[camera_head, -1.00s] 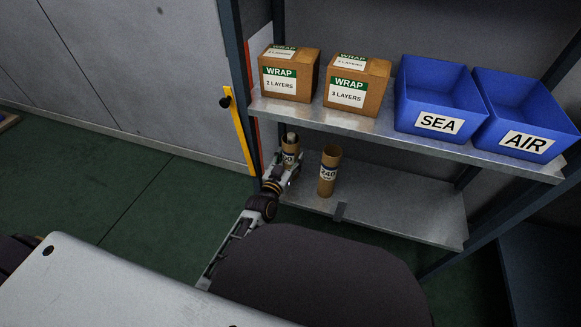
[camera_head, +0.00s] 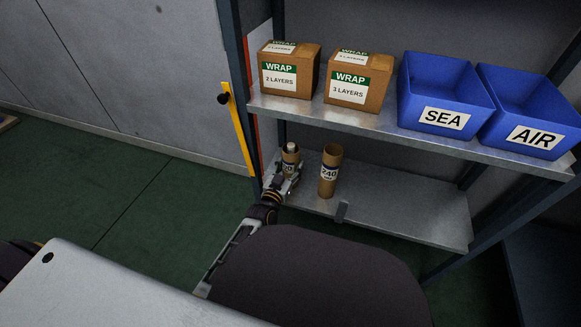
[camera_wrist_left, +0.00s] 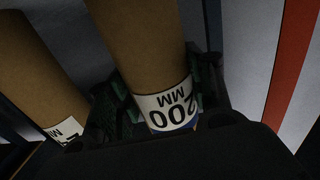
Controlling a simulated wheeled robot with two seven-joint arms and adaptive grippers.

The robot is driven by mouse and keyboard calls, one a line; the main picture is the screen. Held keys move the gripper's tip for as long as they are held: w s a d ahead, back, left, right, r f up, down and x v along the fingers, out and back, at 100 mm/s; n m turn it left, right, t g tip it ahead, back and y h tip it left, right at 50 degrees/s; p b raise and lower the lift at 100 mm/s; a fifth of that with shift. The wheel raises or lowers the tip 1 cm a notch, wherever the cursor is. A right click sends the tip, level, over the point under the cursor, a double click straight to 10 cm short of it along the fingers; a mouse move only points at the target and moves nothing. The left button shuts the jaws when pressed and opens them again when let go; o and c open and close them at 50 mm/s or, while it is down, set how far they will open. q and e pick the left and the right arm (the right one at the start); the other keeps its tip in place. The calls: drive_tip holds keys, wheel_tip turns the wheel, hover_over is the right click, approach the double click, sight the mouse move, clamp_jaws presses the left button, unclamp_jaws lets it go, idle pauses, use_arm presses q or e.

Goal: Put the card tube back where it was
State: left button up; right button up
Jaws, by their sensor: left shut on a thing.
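My left gripper (camera_head: 285,182) is shut on a brown card tube (camera_head: 291,158) at the left end of the lower shelf (camera_head: 410,212). The tube is upright, with something pale showing at its open top. In the left wrist view this tube (camera_wrist_left: 140,40) fills the middle, and its white label reads 200 MM. Its foot is hidden by the gripper, so I cannot tell whether it touches the shelf. A second card tube (camera_head: 329,178), labelled 240, stands upright just to the right; it also shows in the left wrist view (camera_wrist_left: 35,75). My right gripper is out of view.
The upper shelf (camera_head: 385,132) above holds two WRAP boxes (camera_head: 290,72) (camera_head: 357,80) and blue bins marked SEA (camera_head: 440,90) and AIR (camera_head: 525,105). A dark upright (camera_head: 240,100) with a yellow strip (camera_head: 238,135) bounds the left. The lower shelf is clear on the right.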

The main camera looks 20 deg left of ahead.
use_arm(q)
drive_tip(key=shift+f, duration=0.1)
drive_tip(key=o, duration=1.1)
drive_tip(key=s+a+p, duration=0.1)
drive_tip(key=s+p, duration=0.3)
drive_tip(key=s, duration=0.8)
drive_tip(key=shift+a, duration=0.15)
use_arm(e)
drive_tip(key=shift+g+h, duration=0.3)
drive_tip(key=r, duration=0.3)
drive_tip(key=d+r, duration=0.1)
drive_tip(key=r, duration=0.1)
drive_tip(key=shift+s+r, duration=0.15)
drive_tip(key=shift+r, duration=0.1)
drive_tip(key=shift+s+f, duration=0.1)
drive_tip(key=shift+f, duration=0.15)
